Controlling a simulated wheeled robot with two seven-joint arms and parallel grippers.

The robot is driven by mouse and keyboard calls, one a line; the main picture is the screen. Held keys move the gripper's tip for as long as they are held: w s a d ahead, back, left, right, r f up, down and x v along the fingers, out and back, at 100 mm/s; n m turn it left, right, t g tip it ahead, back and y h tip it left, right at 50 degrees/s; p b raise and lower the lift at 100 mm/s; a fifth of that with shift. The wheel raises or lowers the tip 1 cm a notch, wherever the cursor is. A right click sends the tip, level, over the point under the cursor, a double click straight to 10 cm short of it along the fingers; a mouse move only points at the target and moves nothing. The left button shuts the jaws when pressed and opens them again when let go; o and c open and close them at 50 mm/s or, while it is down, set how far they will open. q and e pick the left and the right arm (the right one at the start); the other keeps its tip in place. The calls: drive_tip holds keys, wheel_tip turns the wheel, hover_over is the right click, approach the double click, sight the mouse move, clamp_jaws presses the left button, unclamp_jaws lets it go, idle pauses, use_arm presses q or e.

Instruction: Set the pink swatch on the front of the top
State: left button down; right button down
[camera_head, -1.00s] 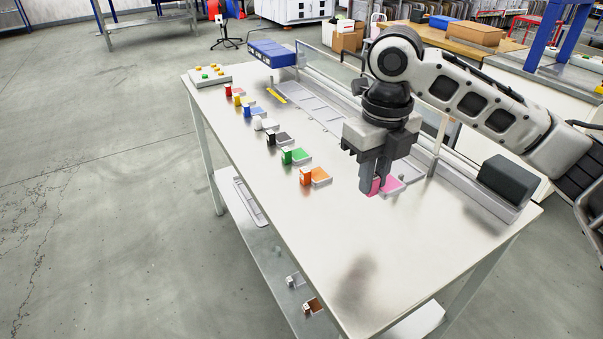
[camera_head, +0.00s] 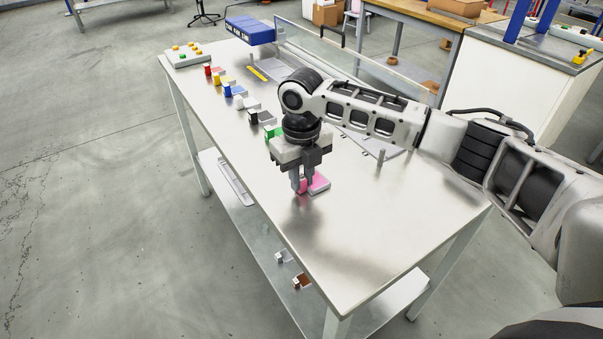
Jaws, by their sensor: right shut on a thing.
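The pink swatch (camera_head: 319,182), a small pink block with a flat pink-topped plate, is at the front part of the table top (camera_head: 350,245). My right gripper (camera_head: 302,188) points down and is shut on its upright block. The swatch is upright and very low over the top; I cannot tell if it touches. It lies at the near end of a row of coloured swatches. The orange swatch seen earlier is hidden behind my right gripper. My left gripper is not in view.
Red, yellow, blue (camera_head: 234,90), white, black and green (camera_head: 273,132) swatches run along the left edge. A grey swatch (camera_head: 284,256) and a brown swatch (camera_head: 301,281) are on the lower shelf (camera_head: 262,225). A blue box (camera_head: 249,31) stands at the far end. The near top is clear.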

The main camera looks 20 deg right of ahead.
drive_tip(key=c, duration=1.3)
unclamp_jaws()
drive_tip(key=shift+f, duration=0.15)
use_arm(q)
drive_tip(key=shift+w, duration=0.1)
drive_tip(key=shift+b, duration=0.3)
use_arm(e)
wheel_tip(320, 180, up, 12)
drive_tip(key=shift+r, duration=0.2)
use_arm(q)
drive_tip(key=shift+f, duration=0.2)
